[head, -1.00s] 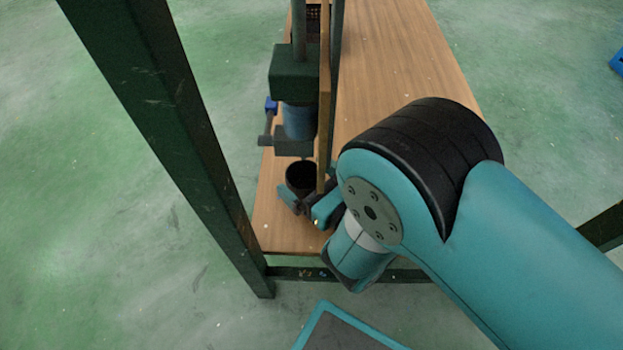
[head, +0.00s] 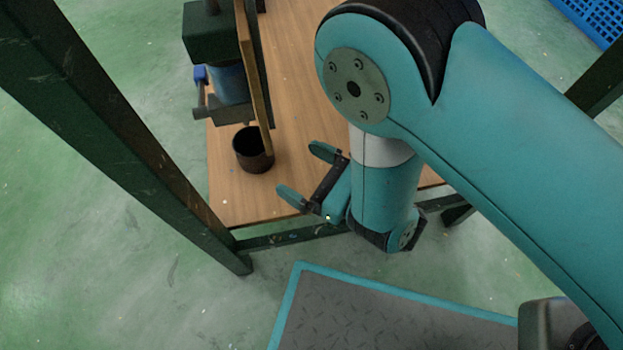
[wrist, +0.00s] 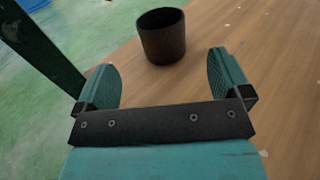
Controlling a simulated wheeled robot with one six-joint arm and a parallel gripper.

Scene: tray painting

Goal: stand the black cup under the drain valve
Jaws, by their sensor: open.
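The black cup (head: 254,152) stands upright on the wooden table, close to the wooden upright board. In the head view it is just below and a little right of the valve body (head: 222,108); its exact alignment under the outlet cannot be told. My gripper (head: 306,172) is open and empty, to the right of the cup and apart from it. In the wrist view the cup (wrist: 162,38) stands ahead of the open fingers (wrist: 170,82), beyond their tips. The valve is not seen in the wrist view.
The wooden table (head: 240,200) has clear room around the cup's near side. A dark green frame post (head: 120,135) stands at the left. The board (head: 254,80) rises beside the valve. A blue crate (head: 590,22) is at the far upper right.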

